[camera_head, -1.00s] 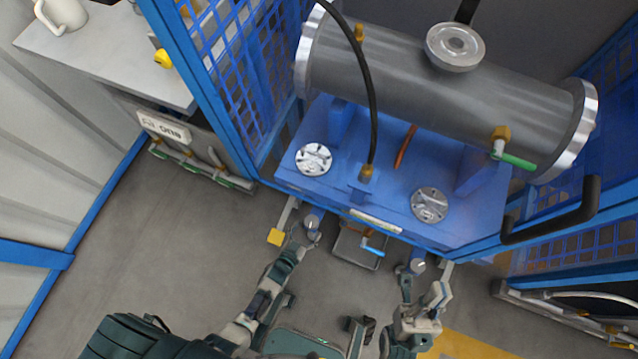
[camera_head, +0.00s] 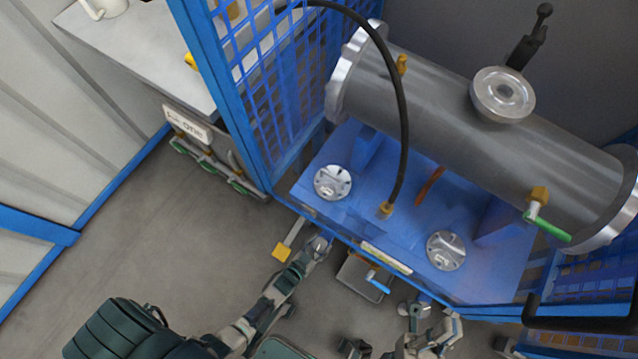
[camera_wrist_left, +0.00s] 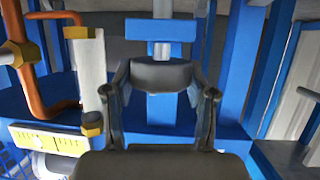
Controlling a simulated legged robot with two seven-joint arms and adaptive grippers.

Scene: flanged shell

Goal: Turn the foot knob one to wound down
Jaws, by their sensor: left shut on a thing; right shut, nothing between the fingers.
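In the left wrist view a dark grey round knob (camera_wrist_left: 163,76) sits between my left gripper's (camera_wrist_left: 162,98) two fingers, in front of a blue post. I take it as the foot knob; no label shows which number it is. In the head view my left gripper (camera_head: 318,244) is at the front left corner under the blue base, and mostly hides the knob there. My right gripper (camera_head: 416,310) is near the front edge further right, shut and empty; its fingertips are small and hard to make out.
The blue base (camera_head: 310,212) carries the grey flanged shell (camera_head: 470,115) and two silver discs. A grey tray with a blue handle (camera_head: 378,281) lies on the floor between my grippers. Blue mesh panels (camera_head: 265,80) flank the base.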

